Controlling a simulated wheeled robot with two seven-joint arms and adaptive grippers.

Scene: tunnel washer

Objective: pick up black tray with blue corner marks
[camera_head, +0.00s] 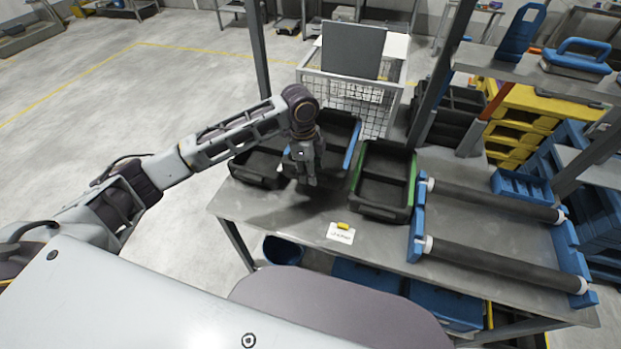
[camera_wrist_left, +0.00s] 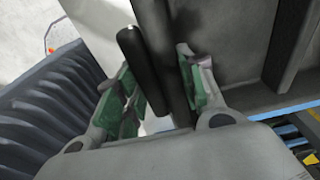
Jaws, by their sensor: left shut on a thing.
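The black tray with blue marks (camera_head: 340,128) is at the back part of the metal table, between two other black trays. Blue shows along its right side and near its left corner. My left gripper (camera_head: 309,178) reaches down at the tray's near side and hides part of it. In the left wrist view, the green-padded fingers of my left gripper (camera_wrist_left: 162,88) are shut on a dark wall of the tray, whose inside (camera_wrist_left: 225,40) shows to the right. I cannot tell whether the tray is clear of the table. My right gripper is not in view.
A black tray (camera_head: 258,168) is close on the left and a green-marked black tray (camera_head: 382,190) close on the right. A wire basket (camera_head: 355,100) stands behind. Dark rollers (camera_head: 490,263) in blue holders lie at right. A white card (camera_head: 341,234) is in front.

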